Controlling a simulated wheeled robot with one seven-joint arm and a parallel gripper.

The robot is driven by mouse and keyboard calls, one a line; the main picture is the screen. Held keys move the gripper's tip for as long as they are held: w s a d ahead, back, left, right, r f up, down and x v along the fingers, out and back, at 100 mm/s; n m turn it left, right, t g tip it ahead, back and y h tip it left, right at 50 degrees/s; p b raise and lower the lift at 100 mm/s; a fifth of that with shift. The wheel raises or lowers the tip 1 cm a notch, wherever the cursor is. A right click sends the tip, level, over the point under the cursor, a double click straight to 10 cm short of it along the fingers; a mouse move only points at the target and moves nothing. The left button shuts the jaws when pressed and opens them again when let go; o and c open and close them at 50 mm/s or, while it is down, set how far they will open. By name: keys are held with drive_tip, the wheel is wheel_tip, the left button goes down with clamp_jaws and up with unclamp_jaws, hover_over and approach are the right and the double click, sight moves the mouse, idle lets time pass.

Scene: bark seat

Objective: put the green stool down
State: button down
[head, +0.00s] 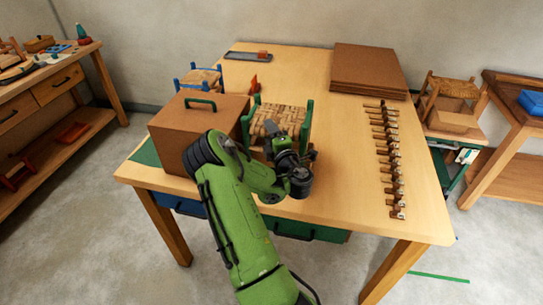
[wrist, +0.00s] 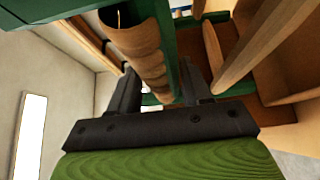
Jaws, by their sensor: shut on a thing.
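The green stool (head: 308,122) has green posts and a pale woven seat. It is over the middle of the wooden table in the head view, right of the brown box. My gripper (head: 290,155) is at its near side. In the wrist view my gripper (wrist: 160,95) is shut on the stool, with the woven seat edge and green frame (wrist: 165,35) between and beyond the fingers. My arm hides the stool's lower near part, so I cannot tell whether its feet touch the table.
The brown box (head: 170,135) with a green handle stands close on the left. A blue stool (head: 200,78) is behind it. A row of small wooden pieces (head: 388,160) runs along the right. Brown boards (head: 369,70) lie at the back right. Table (head: 345,150) between stool and row is clear.

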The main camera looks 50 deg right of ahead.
wheel_tip(320, 180, down, 7)
drive_tip(key=b, duration=0.3)
drive_tip(key=shift+w+r, duration=0.1)
drive_tip(key=shift+c, duration=2.4)
unclamp_jaws()
